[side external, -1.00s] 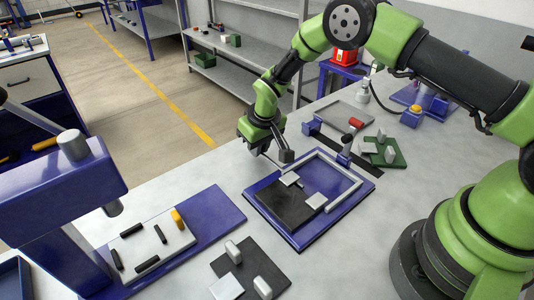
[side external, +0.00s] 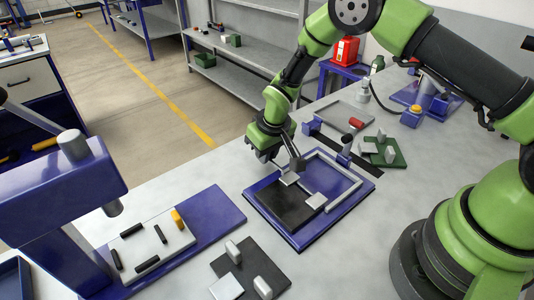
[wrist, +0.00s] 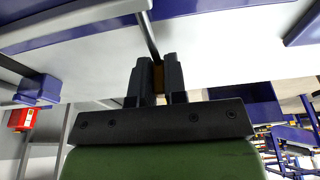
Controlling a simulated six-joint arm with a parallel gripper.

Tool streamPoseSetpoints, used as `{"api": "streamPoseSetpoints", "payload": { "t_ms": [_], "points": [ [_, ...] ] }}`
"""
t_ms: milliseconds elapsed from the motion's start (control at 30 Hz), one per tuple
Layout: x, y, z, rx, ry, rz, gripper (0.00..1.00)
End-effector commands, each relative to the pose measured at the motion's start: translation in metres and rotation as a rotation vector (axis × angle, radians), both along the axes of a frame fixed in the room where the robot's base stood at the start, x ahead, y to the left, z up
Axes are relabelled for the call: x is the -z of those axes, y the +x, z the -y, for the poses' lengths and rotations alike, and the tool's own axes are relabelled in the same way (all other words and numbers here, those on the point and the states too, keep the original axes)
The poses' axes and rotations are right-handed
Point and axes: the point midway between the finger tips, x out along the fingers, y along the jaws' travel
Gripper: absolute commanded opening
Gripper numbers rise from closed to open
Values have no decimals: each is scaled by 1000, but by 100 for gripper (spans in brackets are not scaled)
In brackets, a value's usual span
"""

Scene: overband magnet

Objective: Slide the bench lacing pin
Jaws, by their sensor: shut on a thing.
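My gripper (side external: 293,160) is at the far left edge of the blue bench fixture (side external: 308,238), low over it. In the wrist view my gripper (wrist: 157,72) is shut on a thin dark pin (wrist: 147,35); a brownish part (wrist: 158,79) shows between the fingers, and the pin runs out beyond them. The fixture carries a black sheet (side external: 283,206), a pale metal frame (side external: 347,196) and two pale metal pieces, one (side external: 289,179) close to the gripper and one (side external: 316,201) nearer the middle. Whether the pin touches the near piece cannot be told.
A blue press (side external: 60,190) and a blue plate with black bars and an orange block (side external: 178,220) stand at left. A dark plate with grey blocks (side external: 243,260) lies in front. A green plate (side external: 392,158) and grey tray (side external: 345,114) lie behind.

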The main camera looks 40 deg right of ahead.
Motion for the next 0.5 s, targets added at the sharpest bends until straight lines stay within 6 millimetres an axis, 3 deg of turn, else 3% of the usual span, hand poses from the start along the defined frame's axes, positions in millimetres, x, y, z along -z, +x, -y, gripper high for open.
{"api": "streamPoseSetpoints", "payload": {
  "t_ms": [500],
  "points": [
    [0, -16, 0, 0, -5, -1, 0]
  ]
}}
